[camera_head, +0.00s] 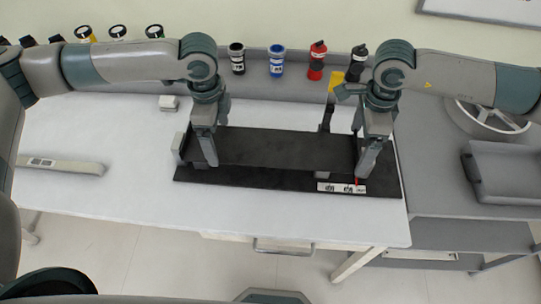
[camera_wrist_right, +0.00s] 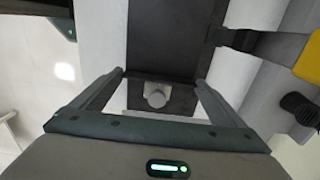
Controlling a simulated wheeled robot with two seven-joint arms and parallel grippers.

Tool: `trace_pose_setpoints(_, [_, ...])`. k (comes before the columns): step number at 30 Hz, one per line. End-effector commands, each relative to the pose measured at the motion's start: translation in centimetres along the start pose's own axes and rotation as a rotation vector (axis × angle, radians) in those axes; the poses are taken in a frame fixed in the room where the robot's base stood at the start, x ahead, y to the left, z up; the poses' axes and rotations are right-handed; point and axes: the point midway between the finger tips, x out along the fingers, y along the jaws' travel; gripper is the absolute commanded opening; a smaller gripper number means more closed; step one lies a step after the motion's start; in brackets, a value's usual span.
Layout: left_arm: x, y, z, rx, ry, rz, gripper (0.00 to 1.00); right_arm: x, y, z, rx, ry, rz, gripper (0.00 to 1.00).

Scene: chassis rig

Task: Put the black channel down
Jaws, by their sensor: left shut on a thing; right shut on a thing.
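The black channel (camera_head: 275,149) is a long dark bar lying left to right between my two grippers in the head view. It appears raised over a black base plate (camera_head: 240,181) on the white table. My left gripper (camera_head: 207,160) is shut on the channel's left end. My right gripper (camera_head: 369,165) is shut on its right end. In the right wrist view the channel (camera_wrist_right: 162,40) runs up from between the fingers, with a grey round part (camera_wrist_right: 156,97) between them. Whether the channel touches anything beneath is hidden.
A white label strip (camera_head: 341,187) lies on the plate's front right. A yellow-topped tool (camera_head: 334,84) stands behind the channel. A grey bar (camera_head: 60,165) lies at left, and a small white block (camera_head: 169,103) behind. A grey tray (camera_head: 502,170) is at right. The table's front left is clear.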

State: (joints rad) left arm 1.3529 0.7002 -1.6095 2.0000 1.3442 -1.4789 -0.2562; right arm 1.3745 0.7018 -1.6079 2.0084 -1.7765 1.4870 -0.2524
Motion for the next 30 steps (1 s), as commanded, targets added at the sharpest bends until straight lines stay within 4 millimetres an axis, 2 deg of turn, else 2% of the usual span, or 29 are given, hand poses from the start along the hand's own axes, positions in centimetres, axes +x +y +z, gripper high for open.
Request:
trace_pose_setpoints(23, [3.8,0.0,-0.1,0.000,0.001,-0.001,0.59,3.9,0.0,0.1,-0.001,-0.001,0.000,0.59])
trace_pose_setpoints(24, [3.6,0.0,-0.1,0.000,0.001,-0.001,1.00,3.6,0.0,0.0,0.000,-0.001,0.000,1.00])
trace_pose_setpoints(30, [3.6,0.0,0.0,0.000,0.000,0.000,1.00,3.6,0.0,0.0,0.000,0.000,0.000,1.00])
